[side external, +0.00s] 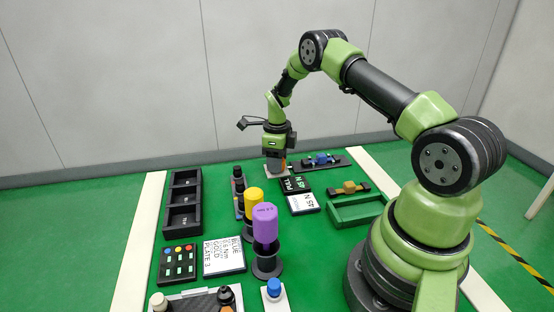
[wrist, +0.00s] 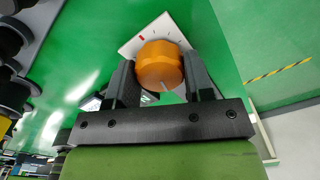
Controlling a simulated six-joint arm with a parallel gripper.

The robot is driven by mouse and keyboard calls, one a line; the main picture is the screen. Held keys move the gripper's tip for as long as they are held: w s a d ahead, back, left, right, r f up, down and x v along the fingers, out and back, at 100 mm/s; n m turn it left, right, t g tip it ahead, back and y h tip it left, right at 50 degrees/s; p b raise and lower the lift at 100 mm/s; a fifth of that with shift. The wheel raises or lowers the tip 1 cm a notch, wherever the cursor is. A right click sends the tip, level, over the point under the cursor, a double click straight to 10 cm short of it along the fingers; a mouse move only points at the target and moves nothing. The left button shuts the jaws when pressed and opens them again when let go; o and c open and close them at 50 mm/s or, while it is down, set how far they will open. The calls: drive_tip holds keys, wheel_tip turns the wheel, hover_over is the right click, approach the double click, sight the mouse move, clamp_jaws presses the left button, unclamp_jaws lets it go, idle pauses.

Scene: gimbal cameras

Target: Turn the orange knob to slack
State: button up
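The orange knob (wrist: 158,66) stands on a white plate (wrist: 158,30) with small dark ticks and a red mark at its upper left. A pale pointer line shows on the knob's lower edge. In the wrist view my gripper (wrist: 160,72) has one dark finger on each side of the knob, with no clear gap on either side; it looks shut on the knob. In the side external view my gripper (side external: 276,162) points down at the far end of the green mat, over the white plate (side external: 277,176). The knob is mostly hidden there, with only a little orange showing.
Close to the gripper are labelled cards (side external: 303,204) and a dark rail with a blue part (side external: 321,160). A green tray (side external: 357,212), yellow and purple cylinders (side external: 265,226), a black bin (side external: 183,202) and a button panel (side external: 177,265) stand nearer the camera.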

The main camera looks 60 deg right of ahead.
drive_tip(key=shift+c, duration=0.7)
drive_tip(key=shift+n, duration=0.3)
